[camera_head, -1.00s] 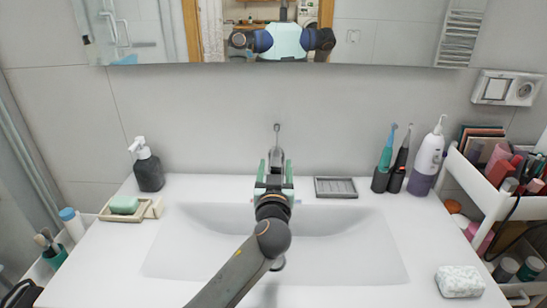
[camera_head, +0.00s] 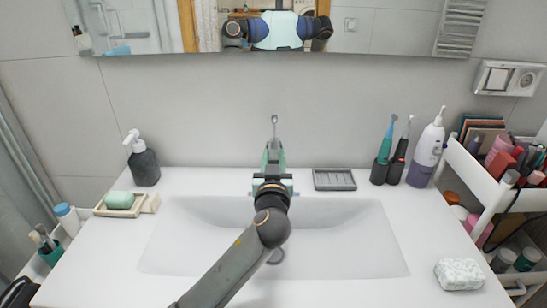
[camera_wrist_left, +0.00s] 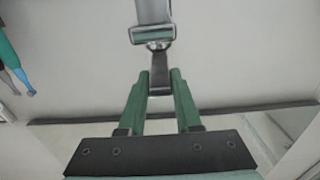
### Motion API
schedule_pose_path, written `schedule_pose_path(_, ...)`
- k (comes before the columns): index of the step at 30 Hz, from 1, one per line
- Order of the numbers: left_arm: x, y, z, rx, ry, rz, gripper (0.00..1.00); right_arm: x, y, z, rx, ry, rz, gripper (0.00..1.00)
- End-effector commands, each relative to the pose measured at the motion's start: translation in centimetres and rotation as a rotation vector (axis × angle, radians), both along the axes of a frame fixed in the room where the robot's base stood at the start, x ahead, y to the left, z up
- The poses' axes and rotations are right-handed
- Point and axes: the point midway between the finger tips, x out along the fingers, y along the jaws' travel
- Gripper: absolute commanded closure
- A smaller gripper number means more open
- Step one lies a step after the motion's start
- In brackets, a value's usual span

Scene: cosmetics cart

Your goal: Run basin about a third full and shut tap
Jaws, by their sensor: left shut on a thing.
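The white basin (camera_head: 340,250) is sunk into the counter, with a round drain (camera_head: 276,257) partly behind my left arm. I cannot make out a water level in it. The tap lever (camera_head: 275,122) sticks up behind my left gripper (camera_head: 273,152); the rest of the tap is hidden by the gripper. In the left wrist view the grey metal tap (camera_wrist_left: 152,14) shows at the top, and the green fingers of my left gripper (camera_wrist_left: 160,78) are closed in on its narrow lever (camera_wrist_left: 160,84). My right gripper is not in view.
A soap dispenser (camera_head: 143,163) and a soap dish (camera_head: 103,210) stand left of the basin. A grey tray (camera_head: 334,179), toothbrushes (camera_head: 386,145) and a white-purple bottle (camera_head: 427,152) stand behind right. A wrapped bar (camera_head: 459,274) lies at front right, beside a loaded cart (camera_head: 480,182).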

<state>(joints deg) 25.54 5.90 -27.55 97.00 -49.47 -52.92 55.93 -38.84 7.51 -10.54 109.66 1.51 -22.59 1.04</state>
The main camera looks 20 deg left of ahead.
Motion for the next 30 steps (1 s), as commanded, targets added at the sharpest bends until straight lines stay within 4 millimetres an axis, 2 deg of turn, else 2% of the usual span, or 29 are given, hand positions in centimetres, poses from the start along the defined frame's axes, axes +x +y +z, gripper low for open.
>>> schedule_pose_path(1,0.01,0.00,0.01,0.000,0.000,0.000,0.85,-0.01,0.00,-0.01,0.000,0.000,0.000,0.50)
schedule_pose_path(5,0.01,0.00,0.02,0.000,0.000,0.000,0.99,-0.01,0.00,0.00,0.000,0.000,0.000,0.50)
schedule_pose_path(6,0.01,0.00,0.02,0.000,0.000,0.000,1.00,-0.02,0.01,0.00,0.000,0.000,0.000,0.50)
schedule_pose_path(30,0.02,0.00,0.07,0.000,-0.001,0.000,1.00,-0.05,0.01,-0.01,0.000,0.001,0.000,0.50)
